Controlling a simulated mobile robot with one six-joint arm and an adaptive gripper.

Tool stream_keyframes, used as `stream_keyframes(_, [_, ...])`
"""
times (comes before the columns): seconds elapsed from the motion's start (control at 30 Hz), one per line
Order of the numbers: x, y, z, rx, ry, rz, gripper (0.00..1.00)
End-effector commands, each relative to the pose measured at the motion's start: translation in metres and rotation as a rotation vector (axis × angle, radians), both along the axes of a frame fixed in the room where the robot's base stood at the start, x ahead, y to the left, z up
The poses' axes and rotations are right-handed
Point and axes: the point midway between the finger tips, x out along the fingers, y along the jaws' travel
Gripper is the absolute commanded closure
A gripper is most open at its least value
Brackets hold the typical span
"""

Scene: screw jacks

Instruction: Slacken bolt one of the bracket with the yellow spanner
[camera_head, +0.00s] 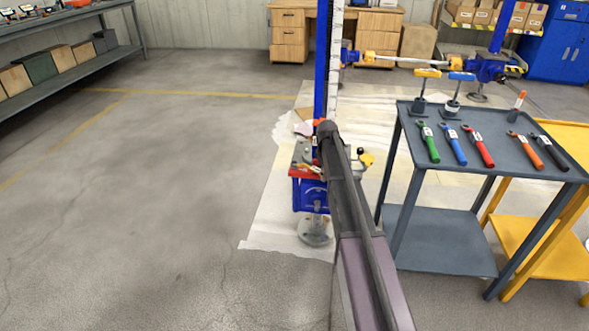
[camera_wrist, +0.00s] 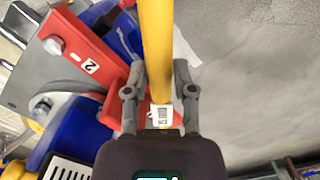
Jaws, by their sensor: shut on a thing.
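In the wrist view my gripper (camera_wrist: 160,80) is shut on the yellow spanner (camera_wrist: 156,40). Its yellow shaft runs up out of the top of the picture, so its far end is hidden. A white tag sits on the spanner between the fingers. The red bracket (camera_wrist: 110,72) lies left of the fingers, with a label "2" and a grey bolt head (camera_wrist: 52,45) on it. I cannot make out a bolt marked one. In the head view the red bracket (camera_head: 300,172) is on the blue jack, partly hidden behind my arm, which also hides my gripper.
A grey cart (camera_head: 415,175) stands at right with green, blue, red, orange and black spanners on top. A yellow cart (camera_head: 515,235) is beside it. A blue column (camera_head: 320,60) rises behind the jack (camera_head: 311,195). The floor at left is clear.

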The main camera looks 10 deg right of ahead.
Motion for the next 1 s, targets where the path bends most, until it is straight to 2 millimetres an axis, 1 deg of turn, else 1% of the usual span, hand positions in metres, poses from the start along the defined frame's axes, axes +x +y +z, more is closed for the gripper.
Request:
stream_keyframes(0.23, [0.000, 0.000, 0.000, 0.000, 0.000, 0.000, 1.00])
stream_keyframes(0.37, [-0.004, -0.003, 0.001, 0.000, 0.000, -0.001, 1.00])
stream_keyframes(1.0, [-0.051, -0.037, 0.014, 0.000, 0.000, -0.001, 1.00])
